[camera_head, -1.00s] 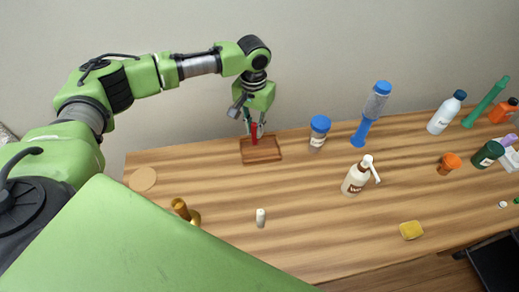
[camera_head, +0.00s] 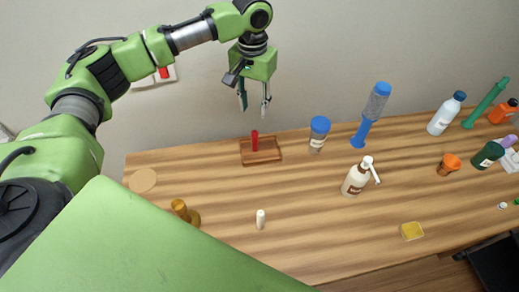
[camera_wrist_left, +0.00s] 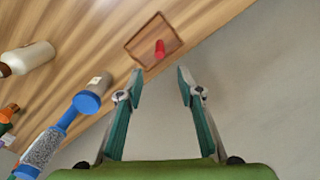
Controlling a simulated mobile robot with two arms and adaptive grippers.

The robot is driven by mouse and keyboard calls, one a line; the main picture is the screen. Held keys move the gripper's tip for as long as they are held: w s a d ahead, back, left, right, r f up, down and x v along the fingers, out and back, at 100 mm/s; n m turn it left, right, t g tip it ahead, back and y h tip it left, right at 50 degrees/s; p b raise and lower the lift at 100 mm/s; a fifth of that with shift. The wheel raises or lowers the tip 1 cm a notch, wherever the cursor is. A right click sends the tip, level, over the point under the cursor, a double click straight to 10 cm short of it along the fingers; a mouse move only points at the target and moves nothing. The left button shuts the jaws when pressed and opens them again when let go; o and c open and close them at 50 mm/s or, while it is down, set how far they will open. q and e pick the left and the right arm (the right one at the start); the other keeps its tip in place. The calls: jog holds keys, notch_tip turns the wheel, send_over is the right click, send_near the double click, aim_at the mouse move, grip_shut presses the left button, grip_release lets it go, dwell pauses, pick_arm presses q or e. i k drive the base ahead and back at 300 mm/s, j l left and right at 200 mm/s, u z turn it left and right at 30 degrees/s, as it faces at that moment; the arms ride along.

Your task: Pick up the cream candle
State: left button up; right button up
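The cream candle (camera_head: 260,219) stands upright on the wooden table, toward the front and left of the middle in the head view. It is small and pale. I cannot make it out in the left wrist view. My left gripper (camera_head: 255,108) is open and empty, raised above the back of the table. It is well behind and above the cream candle. In the left wrist view its two fingers (camera_wrist_left: 158,82) are spread apart with nothing between them. My right gripper is not in view.
A red candle (camera_head: 254,140) stands on a wooden tray (camera_head: 272,156) below my left gripper. A blue-lidded jar (camera_head: 319,134), a blue bottle (camera_head: 370,115), a pump bottle (camera_head: 356,177), a brass holder (camera_head: 184,212) and a yellow sponge (camera_head: 412,231) stand around. Table around the cream candle is clear.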

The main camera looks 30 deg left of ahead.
aim_at(261, 215)
jog(key=k+l, duration=0.45)
jog(key=k, duration=0.15)
jog(key=k+l, duration=0.4)
jog(key=k, duration=0.2)
jog(key=k+l, duration=0.45)
jog(key=k, duration=0.15)
